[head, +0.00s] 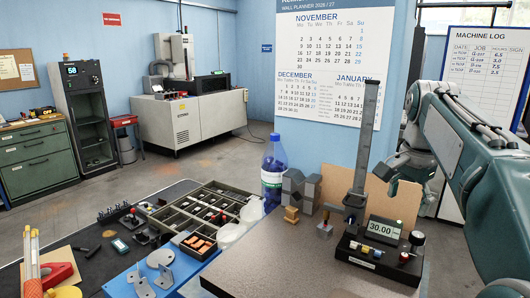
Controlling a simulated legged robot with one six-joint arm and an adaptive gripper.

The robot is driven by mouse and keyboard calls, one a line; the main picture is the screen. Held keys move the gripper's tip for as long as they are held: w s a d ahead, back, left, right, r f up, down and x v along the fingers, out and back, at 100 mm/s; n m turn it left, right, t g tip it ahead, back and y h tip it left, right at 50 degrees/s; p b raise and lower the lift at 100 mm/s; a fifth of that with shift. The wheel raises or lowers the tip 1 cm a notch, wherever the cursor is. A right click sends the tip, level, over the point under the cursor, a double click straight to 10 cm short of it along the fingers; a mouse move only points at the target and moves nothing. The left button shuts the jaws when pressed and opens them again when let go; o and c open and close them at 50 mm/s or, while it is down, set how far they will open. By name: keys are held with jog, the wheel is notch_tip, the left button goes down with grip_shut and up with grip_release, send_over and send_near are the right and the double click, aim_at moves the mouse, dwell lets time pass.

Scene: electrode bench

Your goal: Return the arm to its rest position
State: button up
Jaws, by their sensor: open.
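My arm, teal and grey, comes in from the right edge and folds at a raised elbow at the right of the head view. Its wrist reaches left and down behind the right part of the bench. My gripper (386,176) is small and dark at the end of the wrist, beside the post of the height gauge (367,135). It is open, and I see nothing held in it. The fingertips are small and hard to make out. The gauge's display reads 30.00.
The granite plate (270,262) carries the gauge, a brass block (291,214) and grey V-shaped blocks (298,190). A blue-capped bottle (273,170) and a compartment tray (200,213) stand to its left. A brown board (340,185) stands behind the gauge. Open floor lies beyond the bench.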

jog(key=s+a+f+n+t, duration=0.2)
jog(key=s+a+f+n, duration=0.4)
jog(key=s+f, duration=0.2)
jog(key=s+a+f+n+t, duration=0.2)
jog(key=s+a+f+n, duration=0.4)
jog(key=s, duration=0.6)
notch_tip(320, 180, down, 2)
jog(key=shift+a+f, duration=0.1)
jog(key=shift+a, duration=0.2)
jog(key=shift+s, duration=0.1)
dwell(2.8)
